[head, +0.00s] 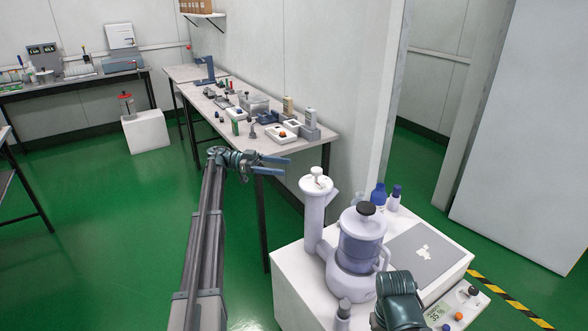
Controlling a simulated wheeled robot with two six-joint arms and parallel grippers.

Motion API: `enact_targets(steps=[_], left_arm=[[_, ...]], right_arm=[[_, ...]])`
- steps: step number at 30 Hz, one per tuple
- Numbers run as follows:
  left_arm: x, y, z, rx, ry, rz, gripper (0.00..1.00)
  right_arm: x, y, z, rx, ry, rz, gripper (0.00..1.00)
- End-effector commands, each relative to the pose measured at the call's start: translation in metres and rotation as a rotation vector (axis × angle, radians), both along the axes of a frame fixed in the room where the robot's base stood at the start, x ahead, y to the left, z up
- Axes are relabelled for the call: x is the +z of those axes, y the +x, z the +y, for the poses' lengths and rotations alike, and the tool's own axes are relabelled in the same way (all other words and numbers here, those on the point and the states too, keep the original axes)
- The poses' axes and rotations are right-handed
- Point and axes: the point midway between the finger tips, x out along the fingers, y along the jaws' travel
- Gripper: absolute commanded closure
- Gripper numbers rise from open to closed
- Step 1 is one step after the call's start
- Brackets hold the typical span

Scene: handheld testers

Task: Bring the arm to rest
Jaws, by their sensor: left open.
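My left arm reaches up from the bottom, left of centre in the head view. Its gripper (284,165) is open, with its two fingers pointing right and nothing between them. It appears in front of the near end of the long bench (310,150); I cannot tell how far it is from the bench edge. A dark teal part of what looks like my right arm shows at the bottom right, in front of the white cabinet. The right gripper's fingers are not visible.
Small testers crowd the bench. Green floor (110,230) is open at left.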

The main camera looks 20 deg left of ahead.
Motion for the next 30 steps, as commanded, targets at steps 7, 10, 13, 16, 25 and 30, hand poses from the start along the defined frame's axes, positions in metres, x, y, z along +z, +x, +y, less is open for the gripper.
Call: enact_targets(steps=[7, 10, 13, 16, 25, 30], left_arm=[[0.0, -0.002, 0.015, -0.002, 0.0, 0.0, 0.24], [0.0, -0.002, 0.015, -0.002, 0.0, 0.0, 0.24], [0.0, -0.002, 0.015, -0.001, 0.0, 0.0, 0.24], [0.0, -0.002, 0.015, -0.001, 0.0, 0.0, 0.24], [0.015, 0.008, -0.004, 0.053, -0.023, -0.045, 0.24], [0.07, 0.047, -0.059, 0.292, -0.109, -0.202, 0.24]], right_arm=[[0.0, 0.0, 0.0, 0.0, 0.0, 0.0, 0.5], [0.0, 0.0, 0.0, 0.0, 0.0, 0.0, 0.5], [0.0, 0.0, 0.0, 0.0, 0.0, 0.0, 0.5], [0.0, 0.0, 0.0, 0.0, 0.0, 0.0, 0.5], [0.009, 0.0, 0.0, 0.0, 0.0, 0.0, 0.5], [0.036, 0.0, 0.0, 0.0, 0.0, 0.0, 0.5]])
